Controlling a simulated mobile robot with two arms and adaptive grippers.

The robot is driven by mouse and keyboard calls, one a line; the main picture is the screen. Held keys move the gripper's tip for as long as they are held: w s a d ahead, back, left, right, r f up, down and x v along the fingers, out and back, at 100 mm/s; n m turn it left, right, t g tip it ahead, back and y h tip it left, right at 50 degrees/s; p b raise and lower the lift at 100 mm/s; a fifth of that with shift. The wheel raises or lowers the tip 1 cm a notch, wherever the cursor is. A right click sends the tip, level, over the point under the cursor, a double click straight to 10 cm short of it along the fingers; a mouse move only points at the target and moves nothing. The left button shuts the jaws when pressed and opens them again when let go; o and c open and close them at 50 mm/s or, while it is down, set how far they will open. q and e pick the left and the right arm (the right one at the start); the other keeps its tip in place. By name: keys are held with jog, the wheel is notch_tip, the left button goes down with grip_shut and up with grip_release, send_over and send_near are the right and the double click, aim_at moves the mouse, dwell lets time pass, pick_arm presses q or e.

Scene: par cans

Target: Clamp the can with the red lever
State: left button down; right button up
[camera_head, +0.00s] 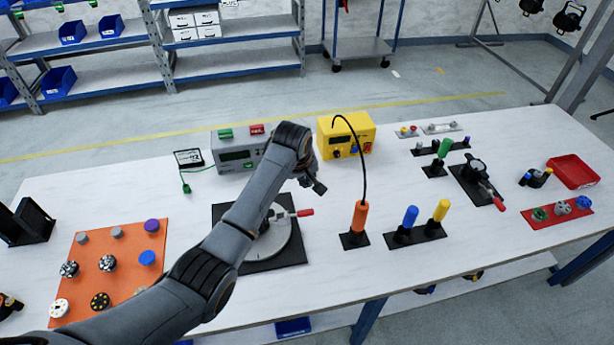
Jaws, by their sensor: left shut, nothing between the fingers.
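My left gripper (314,184) hangs at the end of my bent arm above the table, shut and empty. Just below it, a red lever (304,212) sticks out to the right from a round grey plate on a black square base (272,262). My arm hides part of that plate. A second red lever (498,204) belongs to a black fixture (474,180) at the right of the table. Dark can-shaped lamps (569,18) hang from a metal frame at the top right, partly cut off. My right gripper is not in view.
A yellow box (346,136) and a grey meter (238,152) stand at the back. An orange tool (359,218) with a cable stands close right of my gripper. Blue and yellow handles (439,210) stand upright farther right. An orange board (88,248) with discs lies left.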

pick_arm(q)
jog(key=shift+s+d+r, duration=0.1)
jog(key=shift+s+r, duration=0.05)
jog(key=shift+r, duration=0.4)
jog(key=shift+s+d+r, duration=0.1)
jog(key=shift+r, duration=0.4)
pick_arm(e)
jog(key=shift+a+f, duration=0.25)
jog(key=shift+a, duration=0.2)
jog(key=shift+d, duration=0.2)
